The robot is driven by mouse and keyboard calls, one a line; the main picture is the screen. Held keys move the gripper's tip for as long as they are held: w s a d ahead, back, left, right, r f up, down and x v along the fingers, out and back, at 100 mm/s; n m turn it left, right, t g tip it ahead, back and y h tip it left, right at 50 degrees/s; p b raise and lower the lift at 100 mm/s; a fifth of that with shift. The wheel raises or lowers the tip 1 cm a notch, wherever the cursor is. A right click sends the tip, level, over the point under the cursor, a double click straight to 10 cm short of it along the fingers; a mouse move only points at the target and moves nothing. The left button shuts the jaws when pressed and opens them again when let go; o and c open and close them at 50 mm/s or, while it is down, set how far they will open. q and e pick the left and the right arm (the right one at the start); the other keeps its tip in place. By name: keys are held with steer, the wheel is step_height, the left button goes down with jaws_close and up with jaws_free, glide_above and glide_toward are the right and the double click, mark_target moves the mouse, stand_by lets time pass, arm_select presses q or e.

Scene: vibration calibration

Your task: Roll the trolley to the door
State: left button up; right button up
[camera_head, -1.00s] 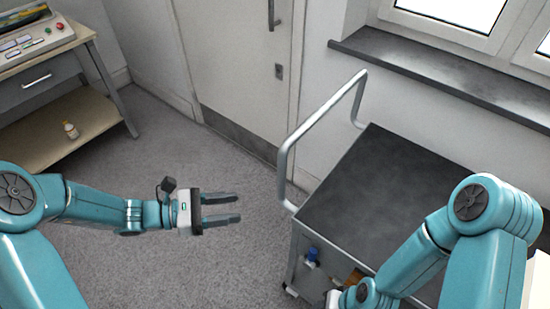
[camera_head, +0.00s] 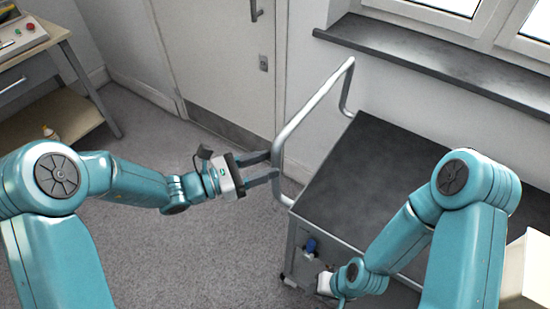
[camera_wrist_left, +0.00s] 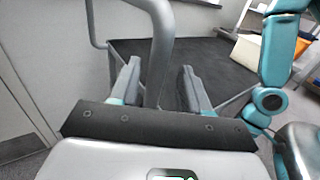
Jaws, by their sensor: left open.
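The trolley (camera_head: 375,170) has a dark flat top and stands at the right, close to the wall under the window. Its pale tubular handle (camera_head: 316,104) rises at the left end. My left gripper (camera_head: 268,167) is open at the lower left part of the handle. In the left wrist view the handle bar (camera_wrist_left: 159,60) shows between the two spread fingers (camera_wrist_left: 158,85), with gaps beside it. The door (camera_head: 222,60) is pale, with a grey kick plate, behind the handle. My right gripper (camera_head: 325,284) is low by the trolley's near side, and its fingers are hidden.
A wooden bench (camera_head: 65,50) with a control panel stands at the left, a small bottle (camera_head: 49,132) on its lower shelf. A blue item (camera_head: 311,245) sits in the trolley's side. A dark window sill (camera_head: 430,55) juts above. Grey floor (camera_head: 160,245) is clear at the left.

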mark_target(275, 161)
arm_select(q)
steer(key=x, duration=0.3)
steer(key=shift+w+d, duration=0.15)
steer(key=shift+w, duration=0.1)
jaws_close()
